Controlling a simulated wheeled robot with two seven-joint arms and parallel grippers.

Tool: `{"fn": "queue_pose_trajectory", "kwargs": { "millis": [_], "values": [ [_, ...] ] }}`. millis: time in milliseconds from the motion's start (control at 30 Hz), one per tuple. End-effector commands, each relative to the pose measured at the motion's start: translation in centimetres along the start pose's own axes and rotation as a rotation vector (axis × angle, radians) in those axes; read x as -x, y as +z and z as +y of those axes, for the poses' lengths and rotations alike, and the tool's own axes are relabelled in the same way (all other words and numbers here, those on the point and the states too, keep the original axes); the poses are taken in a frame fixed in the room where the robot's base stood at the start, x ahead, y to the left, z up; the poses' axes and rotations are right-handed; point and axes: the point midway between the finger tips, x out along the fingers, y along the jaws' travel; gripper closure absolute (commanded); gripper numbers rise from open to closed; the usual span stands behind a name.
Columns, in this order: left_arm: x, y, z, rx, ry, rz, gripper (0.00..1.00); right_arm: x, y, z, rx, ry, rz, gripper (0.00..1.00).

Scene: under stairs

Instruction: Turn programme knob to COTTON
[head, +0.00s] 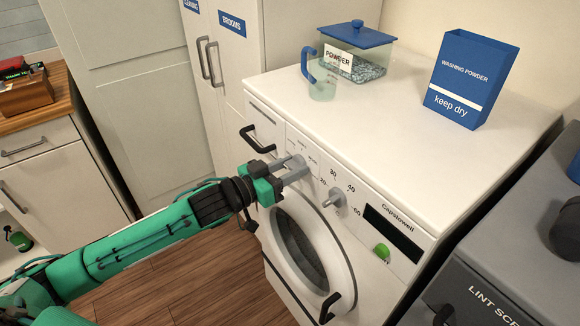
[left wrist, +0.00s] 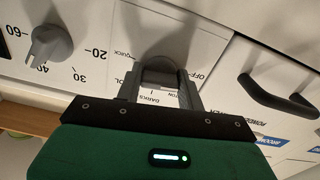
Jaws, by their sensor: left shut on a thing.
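The programme knob (left wrist: 160,72) is a grey knob on the white washing machine's (head: 470,85) front panel. My left gripper (head: 294,169) is at the panel, and its two fingers are shut on the knob's sides, as the left wrist view (left wrist: 160,88) also shows. Around the knob I read OFF, QUICK, DARKS and part of a word ending in TON; the fingers hide other lettering. I cannot tell which mark the knob points at. My right gripper is not in view.
A second grey knob (head: 335,199) with temperature numbers sits beside it, then a dark display and a green button (head: 382,252). A drawer handle (head: 257,139) sticks out to the left. A powder box (head: 358,55), cup (head: 322,80) and blue carton (head: 468,80) stand on top.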

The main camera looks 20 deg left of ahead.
Motion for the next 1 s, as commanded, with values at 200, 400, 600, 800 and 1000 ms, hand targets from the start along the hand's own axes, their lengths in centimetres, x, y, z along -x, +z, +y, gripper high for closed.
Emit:
{"fn": "queue_pose_trajectory", "kwargs": {
  "millis": [200, 400, 600, 800, 1000],
  "values": [
    [0.0, -0.3, 0.0, -0.119, -0.001, 0.001, 0.85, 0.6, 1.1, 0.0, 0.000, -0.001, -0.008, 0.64],
    [0.0, -0.3, 0.0, -0.291, 0.000, 0.001, 0.85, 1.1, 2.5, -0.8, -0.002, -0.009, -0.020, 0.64],
    [0.0, -0.2, 0.0, -0.471, -0.001, 0.000, 0.85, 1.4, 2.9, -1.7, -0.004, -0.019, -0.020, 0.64],
    [0.0, -0.3, 0.0, -0.628, 0.000, 0.002, 0.85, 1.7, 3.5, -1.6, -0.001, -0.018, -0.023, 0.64],
    [0.0, -0.2, -0.1, -0.743, 0.000, 0.002, 0.85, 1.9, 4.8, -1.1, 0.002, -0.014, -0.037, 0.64]
  ]
}}
